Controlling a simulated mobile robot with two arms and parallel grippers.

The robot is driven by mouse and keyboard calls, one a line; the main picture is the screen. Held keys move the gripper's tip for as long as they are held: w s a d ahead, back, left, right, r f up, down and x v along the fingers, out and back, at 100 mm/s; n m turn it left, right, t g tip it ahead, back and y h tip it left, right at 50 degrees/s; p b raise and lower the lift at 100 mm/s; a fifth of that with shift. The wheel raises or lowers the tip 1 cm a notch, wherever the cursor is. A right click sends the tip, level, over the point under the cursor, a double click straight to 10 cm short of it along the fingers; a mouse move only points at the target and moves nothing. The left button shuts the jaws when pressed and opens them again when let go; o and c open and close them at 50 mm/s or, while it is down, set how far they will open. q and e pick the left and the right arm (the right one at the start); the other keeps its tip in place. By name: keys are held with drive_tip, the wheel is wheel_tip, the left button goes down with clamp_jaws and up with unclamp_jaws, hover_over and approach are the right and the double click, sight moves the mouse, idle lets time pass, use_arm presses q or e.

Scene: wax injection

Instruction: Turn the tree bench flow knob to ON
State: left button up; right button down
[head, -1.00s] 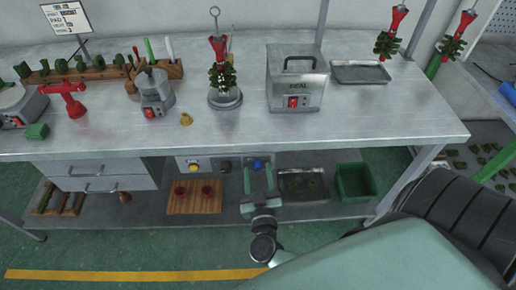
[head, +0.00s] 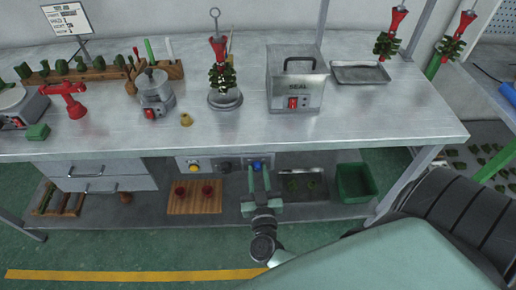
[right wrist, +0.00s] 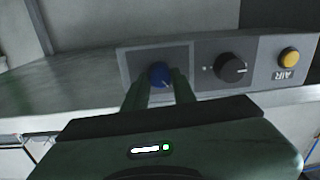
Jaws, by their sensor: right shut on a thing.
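A control panel (head: 206,165) hangs under the front edge of the bench top. It bears a blue knob (head: 256,164), a black knob (head: 224,167) and a yellow button (head: 194,168). The right wrist view shows the blue knob (right wrist: 159,74) between the two fingers of my right gripper (right wrist: 161,83), which is shut on it. In the head view my right gripper (head: 259,172) reaches up to the panel from below. My left gripper is out of view.
The bench edge (head: 380,139) lies just above the panel. On the lower shelf, a wooden board (head: 195,205), a metal tray (head: 305,197) and a green bin (head: 355,182) stand near my right gripper. A drawer unit (head: 95,176) is on the left.

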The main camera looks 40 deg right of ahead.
drive_tip(key=m, duration=0.3)
drive_tip(key=shift+f, duration=0.1)
drive_tip(key=m, duration=0.5)
drive_tip(key=shift+f, duration=0.1)
drive_tip(key=m+b, duration=0.1)
drive_tip(key=m, duration=0.3)
drive_tip(key=shift+m+h, duration=0.3)
drive_tip(key=shift+f+m+b, duration=0.1)
drive_tip(key=shift+m+b, duration=0.65)
drive_tip(key=shift+m, duration=1.35)
drive_tip(key=c, duration=1.1)
unclamp_jaws()
drive_tip(key=shift+c, duration=0.2)
drive_tip(key=b+v, duration=0.1)
drive_tip(key=v, duration=0.7)
drive_tip(key=shift+w, duration=0.1)
